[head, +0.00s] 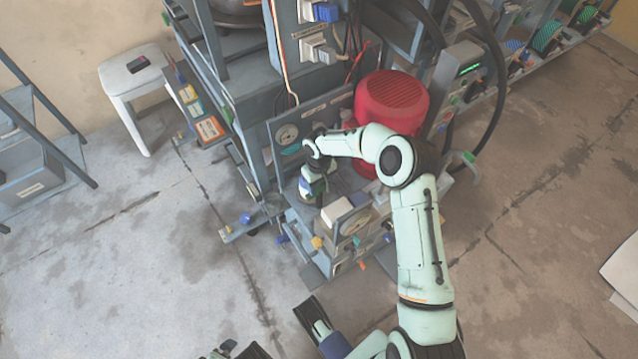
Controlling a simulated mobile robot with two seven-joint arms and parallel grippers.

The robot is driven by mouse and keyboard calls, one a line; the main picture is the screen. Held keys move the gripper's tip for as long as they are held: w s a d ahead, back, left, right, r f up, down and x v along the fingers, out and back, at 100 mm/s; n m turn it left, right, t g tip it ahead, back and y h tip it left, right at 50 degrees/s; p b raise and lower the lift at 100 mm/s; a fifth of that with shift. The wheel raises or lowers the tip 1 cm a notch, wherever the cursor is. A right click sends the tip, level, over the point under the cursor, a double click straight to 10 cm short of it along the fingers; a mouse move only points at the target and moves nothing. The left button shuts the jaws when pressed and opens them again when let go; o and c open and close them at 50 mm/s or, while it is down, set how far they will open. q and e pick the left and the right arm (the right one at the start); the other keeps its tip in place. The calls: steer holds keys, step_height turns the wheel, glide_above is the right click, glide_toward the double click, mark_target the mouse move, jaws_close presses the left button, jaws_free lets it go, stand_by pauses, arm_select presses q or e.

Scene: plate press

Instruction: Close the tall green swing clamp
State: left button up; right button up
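The press bench (325,262) stands in the middle of the head view, with small clamps and coloured handles along its front. My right arm reaches in from the lower right and bends left over the bench. My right gripper (317,186) points down among small green and white parts near the gauge panel. It is small and partly hidden, so I cannot tell whether it is open or holds anything. I cannot clearly pick out the tall green swing clamp; the gripper may cover it. A small green tip (469,157) shows on the bench's right side. My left gripper is not clearly visible.
A red ribbed drum (391,102) stands behind my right forearm. A gauge panel (287,134) is just left of the wrist. A blue-handled part (245,218) juts out at left. A white stool (135,75) stands at back left.

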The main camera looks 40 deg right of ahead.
arm_select(q)
steer(key=shift+f, duration=0.1)
arm_select(e)
steer(key=shift+m, duration=0.4)
steer(key=m, duration=0.4)
steer(key=shift+m+b, duration=0.3)
steer(key=shift+b, duration=0.1)
steer(key=m, duration=0.4)
steer(key=shift+m, duration=0.3)
steer(key=m, duration=0.3)
arm_select(q)
steer(key=shift+s+d+r+p, duration=0.2)
steer(key=shift+s+r+p, duration=0.15)
steer(key=shift+p, duration=0.25)
arm_select(e)
steer(key=shift+m, duration=2.5)
steer(key=o, duration=1)
steer(key=shift+o, duration=0.2)
